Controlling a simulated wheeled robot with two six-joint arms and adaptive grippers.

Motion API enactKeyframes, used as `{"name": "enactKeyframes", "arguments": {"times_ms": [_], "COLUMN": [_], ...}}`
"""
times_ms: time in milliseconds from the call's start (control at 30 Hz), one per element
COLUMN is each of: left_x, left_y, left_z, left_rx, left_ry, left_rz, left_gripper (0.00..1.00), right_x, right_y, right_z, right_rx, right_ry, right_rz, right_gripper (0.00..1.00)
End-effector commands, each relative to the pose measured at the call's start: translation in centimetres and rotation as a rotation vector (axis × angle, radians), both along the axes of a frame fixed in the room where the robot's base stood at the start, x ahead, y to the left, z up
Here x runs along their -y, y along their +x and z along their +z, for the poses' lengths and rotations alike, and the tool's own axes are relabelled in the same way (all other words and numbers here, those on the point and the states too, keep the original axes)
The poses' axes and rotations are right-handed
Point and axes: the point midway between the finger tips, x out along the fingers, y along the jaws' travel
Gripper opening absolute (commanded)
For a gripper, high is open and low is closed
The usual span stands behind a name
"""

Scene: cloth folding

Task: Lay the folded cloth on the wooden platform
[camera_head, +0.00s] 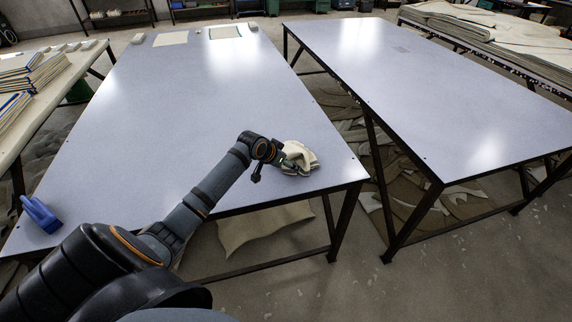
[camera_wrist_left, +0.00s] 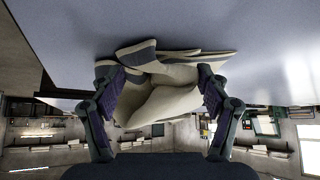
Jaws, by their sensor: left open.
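The cloth (camera_head: 301,158) is cream with grey-blue bands and lies bunched on the near right part of the left grey table (camera_head: 200,110). My left gripper (camera_head: 283,163) is at the cloth's left side, low over the table. In the left wrist view, the cloth (camera_wrist_left: 160,98) sits crumpled between the two spread fingers of my left gripper (camera_wrist_left: 160,80). Whether the fingers touch it is hard to tell. I cannot make out a wooden platform for certain. My right gripper is not in view.
A blue object (camera_head: 40,213) stands at the table's near left corner. Flat pale sheets (camera_head: 170,38) and small blocks lie at its far end. A second grey table (camera_head: 450,90) stands to the right across a gap. The middle of the left table is clear.

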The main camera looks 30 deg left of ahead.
Motion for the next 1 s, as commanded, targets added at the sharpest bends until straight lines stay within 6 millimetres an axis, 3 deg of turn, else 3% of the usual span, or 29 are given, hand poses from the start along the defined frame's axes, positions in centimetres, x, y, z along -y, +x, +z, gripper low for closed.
{"name": "enactKeyframes", "arguments": {"times_ms": [133, 1000], "left_x": [-0.01, -0.02], "left_y": [0.00, -0.01], "left_z": [0.06, 0.07], "left_rx": [0.000, 0.000], "left_ry": [0.000, 0.001], "left_rz": [0.000, 0.000], "left_gripper": [0.75, 0.16], "right_x": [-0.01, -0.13], "right_y": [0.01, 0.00], "right_z": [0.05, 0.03], "right_rx": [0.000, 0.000], "right_ry": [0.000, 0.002], "right_rz": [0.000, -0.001], "right_gripper": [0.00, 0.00]}}
